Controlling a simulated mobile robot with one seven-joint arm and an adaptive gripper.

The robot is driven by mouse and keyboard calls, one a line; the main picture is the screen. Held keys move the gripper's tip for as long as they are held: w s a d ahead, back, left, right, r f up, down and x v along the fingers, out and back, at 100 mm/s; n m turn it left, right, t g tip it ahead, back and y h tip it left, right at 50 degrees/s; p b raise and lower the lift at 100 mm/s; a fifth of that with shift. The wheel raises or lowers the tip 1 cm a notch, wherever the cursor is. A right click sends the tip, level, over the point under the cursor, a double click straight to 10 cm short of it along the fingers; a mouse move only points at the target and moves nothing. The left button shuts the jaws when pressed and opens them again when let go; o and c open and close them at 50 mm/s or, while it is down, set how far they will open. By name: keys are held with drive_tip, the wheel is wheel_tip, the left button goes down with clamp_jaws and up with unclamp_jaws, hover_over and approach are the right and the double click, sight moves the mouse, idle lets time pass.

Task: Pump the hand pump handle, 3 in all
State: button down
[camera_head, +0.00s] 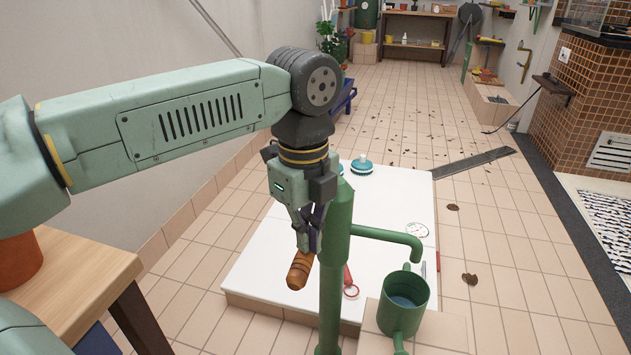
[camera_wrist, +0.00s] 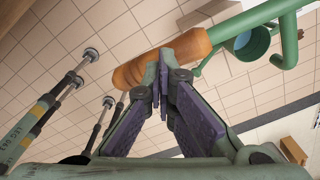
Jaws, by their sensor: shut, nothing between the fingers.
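The hand pump (camera_head: 337,255) is a green upright pipe with a curved spout pointing right. Its handle ends in an orange-brown wooden grip (camera_head: 300,270), which juts to the left of the pipe. In the wrist view the wooden grip (camera_wrist: 165,57) lies across, just beyond my fingertips. My gripper (camera_head: 308,248) is above the wooden grip, pointing down, with its fingers shut and empty. In the wrist view my gripper (camera_wrist: 163,65) has its tips together, at or very near the grip; I cannot tell whether they touch. The handle's joint at the pipe is partly hidden.
A green watering can (camera_head: 404,300) with water stands under the spout. A white board (camera_head: 270,262) with small items lies behind the pump. A wooden table (camera_head: 75,265) is at the left. Tiled floor beyond is mostly clear, apart from leaves and a dark plank (camera_head: 475,162).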

wheel_tip(320, 180, up, 12)
drive_tip(key=p, duration=0.8)
drive_tip(key=shift+p, duration=0.35)
wheel_tip(320, 180, up, 6)
drive_tip(key=p, duration=0.4)
drive_tip(key=shift+p, duration=0.4)
drive_tip(key=shift+f, duration=0.1)
